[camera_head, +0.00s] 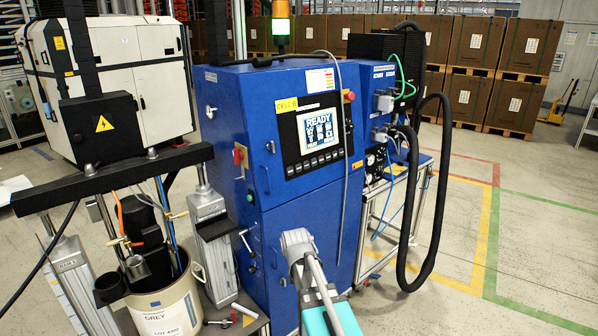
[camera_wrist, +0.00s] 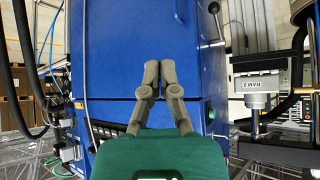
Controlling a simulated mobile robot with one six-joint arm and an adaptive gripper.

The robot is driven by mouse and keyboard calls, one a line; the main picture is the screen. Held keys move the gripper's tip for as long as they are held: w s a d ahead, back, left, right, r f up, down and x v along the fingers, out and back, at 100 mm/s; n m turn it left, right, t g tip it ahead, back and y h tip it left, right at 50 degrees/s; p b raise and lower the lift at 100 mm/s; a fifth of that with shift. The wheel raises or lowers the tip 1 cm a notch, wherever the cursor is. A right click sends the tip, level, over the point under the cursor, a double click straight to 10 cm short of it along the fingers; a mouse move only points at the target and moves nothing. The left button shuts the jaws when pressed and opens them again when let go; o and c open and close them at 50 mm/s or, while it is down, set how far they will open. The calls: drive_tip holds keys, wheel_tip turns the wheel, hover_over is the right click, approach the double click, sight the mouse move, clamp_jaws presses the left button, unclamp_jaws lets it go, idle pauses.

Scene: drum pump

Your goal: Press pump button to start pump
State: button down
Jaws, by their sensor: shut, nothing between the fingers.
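The blue cabinet (camera_head: 305,235) stands in the centre with a lit panel (camera_head: 319,130) reading READY and a row of keys (camera_head: 314,165) below it. A green button (camera_head: 249,197) sits on its left edge, with a red switch (camera_head: 239,156) above. A red knob (camera_head: 349,96) is at the upper right. No readable label marks the pump button. My gripper (camera_head: 297,240) is shut and empty in front of the cabinet's lower front, below the panel. In the wrist view, my gripper (camera_wrist: 160,70) has its fingertips together against the blue cabinet (camera_wrist: 110,60) behind; contact cannot be told.
A drum (camera_head: 168,308) with pump parts and two grey rams (camera_head: 212,240) stand at the left. A thick black hose (camera_head: 436,200) hangs at the right, beside a small cart. Stacked boxes (camera_head: 470,95) line the back. Floor at the right is clear.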

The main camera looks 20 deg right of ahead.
sight(298, 168)
drive_tip(key=w+d+r+m+t+h+b, duration=0.2)
drive_tip(key=w+d+r+t+h+b, duration=0.1)
drive_tip(key=w+d+r+t, duration=1)
drive_tip(key=shift+w+d+r+h, duration=0.6)
drive_tip(key=shift+w+d+r, duration=0.25)
drive_tip(key=shift+d+r, duration=1.25)
drive_tip(key=shift+w+a, duration=0.15)
drive_tip(key=shift+w+a+f+b, duration=0.3)
drive_tip(key=shift+w+a, duration=0.15)
drive_tip(key=shift+w, duration=0.85)
drive_tip(key=shift+w+a+f+b, duration=0.25)
drive_tip(key=shift+w+a, duration=0.25)
drive_tip(key=shift+w, duration=0.8)
drive_tip(key=shift+w+a+f+b, duration=0.25)
drive_tip(key=shift+w+a, duration=0.2)
drive_tip(key=shift+w, duration=0.85)
drive_tip(key=shift+w, duration=0.1)
drive_tip(key=shift+w+a+f, duration=0.1)
drive_tip(key=shift+w+a, duration=0.05)
drive_tip(key=shift+w, duration=0.15)
